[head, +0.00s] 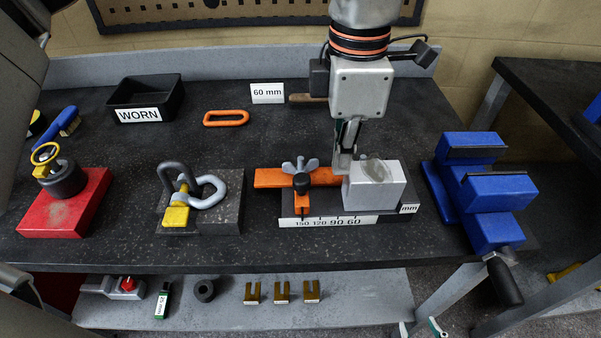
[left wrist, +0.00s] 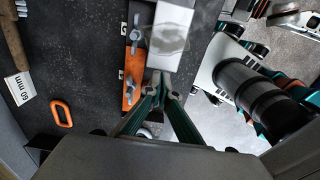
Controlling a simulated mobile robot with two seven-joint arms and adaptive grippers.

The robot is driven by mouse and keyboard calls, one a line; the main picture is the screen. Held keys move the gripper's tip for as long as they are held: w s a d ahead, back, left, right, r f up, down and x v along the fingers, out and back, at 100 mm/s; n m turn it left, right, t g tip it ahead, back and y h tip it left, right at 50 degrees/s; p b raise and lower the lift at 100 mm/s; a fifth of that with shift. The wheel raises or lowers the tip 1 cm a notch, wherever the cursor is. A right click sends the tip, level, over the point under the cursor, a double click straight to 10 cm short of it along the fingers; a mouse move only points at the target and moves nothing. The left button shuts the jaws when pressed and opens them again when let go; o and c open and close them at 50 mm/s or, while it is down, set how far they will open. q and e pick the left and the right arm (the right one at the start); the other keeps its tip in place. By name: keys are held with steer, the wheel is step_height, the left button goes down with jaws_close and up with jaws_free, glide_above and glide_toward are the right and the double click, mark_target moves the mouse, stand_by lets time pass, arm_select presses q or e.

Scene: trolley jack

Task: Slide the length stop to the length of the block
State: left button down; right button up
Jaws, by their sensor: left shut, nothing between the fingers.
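The grey block (head: 372,188) sits at the right end of a dark fixture with a white millimetre scale (head: 328,222). The orange length stop (head: 303,198) has a black knob and a grey wing nut. It stands left of the block, near the 150 mark, with a gap between. An orange bar (head: 270,178) runs behind it. My left gripper (head: 345,163) points down, shut and empty, close beside the block's left end. In the left wrist view its fingers (left wrist: 158,88) are below the block (left wrist: 170,38); contact is unclear. A green-tipped part at the head view's bottom edge may be my right gripper (head: 436,327).
A 60 mm card (head: 267,93), orange ring (head: 226,118) and WORN bin (head: 147,97) lie behind. Shackle (head: 205,187) and red stand (head: 70,207) are left. A blue vise (head: 490,195) is right. Several small parts lie on the lower shelf (head: 220,313).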

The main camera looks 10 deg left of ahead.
arm_select(q)
steer(key=r+p, duration=0.1)
steer(key=r, duration=0.1)
steer(key=a+r+p, duration=0.1)
steer(key=r+p, duration=0.1)
steer(key=r, duration=0.1)
steer(key=shift+s, duration=0.2)
arm_select(e)
step_height(320, 180, up, 6)
steer(key=w, duration=0.2)
steer(key=shift+t, duration=0.4)
arm_select(q)
steer(key=shift+f, duration=0.1)
arm_select(e)
steer(key=shift+f, duration=0.2)
